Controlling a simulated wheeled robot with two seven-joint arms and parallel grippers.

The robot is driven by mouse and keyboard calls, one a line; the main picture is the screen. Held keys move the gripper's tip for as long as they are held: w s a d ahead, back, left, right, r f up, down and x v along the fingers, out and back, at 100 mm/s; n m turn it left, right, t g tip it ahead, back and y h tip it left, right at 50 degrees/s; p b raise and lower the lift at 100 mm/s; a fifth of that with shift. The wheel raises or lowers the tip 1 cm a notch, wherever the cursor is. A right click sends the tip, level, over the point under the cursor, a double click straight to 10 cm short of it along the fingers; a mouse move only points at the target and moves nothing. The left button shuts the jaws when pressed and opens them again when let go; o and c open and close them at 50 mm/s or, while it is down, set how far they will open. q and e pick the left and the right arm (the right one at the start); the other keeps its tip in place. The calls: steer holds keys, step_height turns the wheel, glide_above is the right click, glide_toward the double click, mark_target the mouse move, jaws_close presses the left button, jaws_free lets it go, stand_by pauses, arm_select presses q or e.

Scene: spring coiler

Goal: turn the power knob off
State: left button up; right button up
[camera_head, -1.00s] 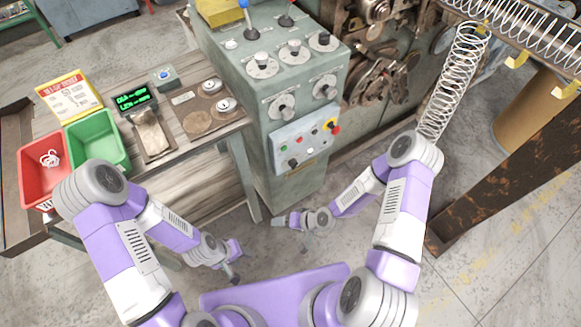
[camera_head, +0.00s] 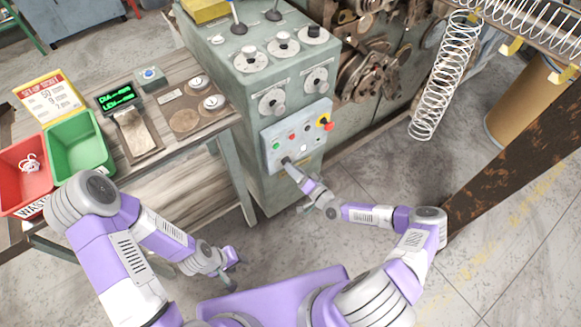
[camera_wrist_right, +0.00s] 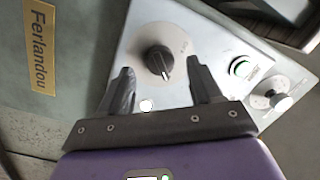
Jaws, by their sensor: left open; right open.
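The power knob is a black rotary knob (camera_wrist_right: 157,60) on a pale round plate on the light control panel (camera_head: 268,150). It shows in the right wrist view between and just beyond the tips of my right gripper (camera_wrist_right: 160,70). The fingers are apart, one on each side of the knob; contact is not visible. The knob's white mark points downward and slightly right in that view; the lettering near it is too small to read. My left gripper (camera_head: 231,262) is open, low beside the bench.
The wooden bench (camera_head: 190,145) stands left; floor before the cabinet is clear.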

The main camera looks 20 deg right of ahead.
steer(key=shift+x, duration=1.25)
steer(key=c, duration=1)
steer(key=shift+c, duration=0.2)
